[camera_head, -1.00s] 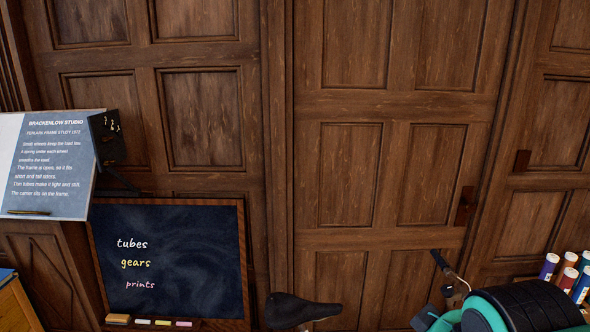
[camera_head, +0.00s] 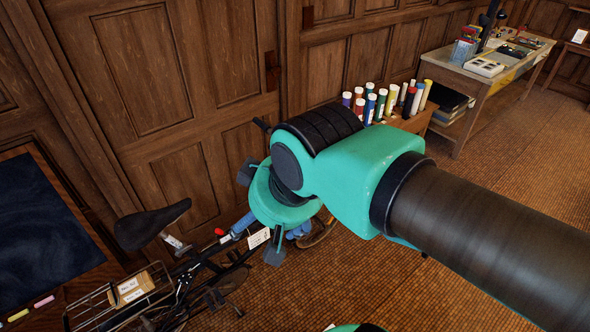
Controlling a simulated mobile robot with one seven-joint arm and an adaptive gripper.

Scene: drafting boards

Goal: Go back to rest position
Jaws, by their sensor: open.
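My gripper (camera_head: 260,212) is at the end of my teal and dark arm (camera_head: 370,185), which reaches in from the right side of the view. Its dark finger pads stand apart and I see nothing held between them. In the picture it overlaps the front part of a bicycle (camera_head: 185,280), partly hiding it. I cannot tell how much space lies between gripper and bicycle.
The bicycle has a black saddle (camera_head: 152,224) and a small box (camera_head: 135,288) on its rack. A chalkboard (camera_head: 45,235) stands left. Several coloured tubes (camera_head: 381,104) stand beyond my arm. A desk (camera_head: 486,82) is back right; open floor (camera_head: 500,190) lies before it.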

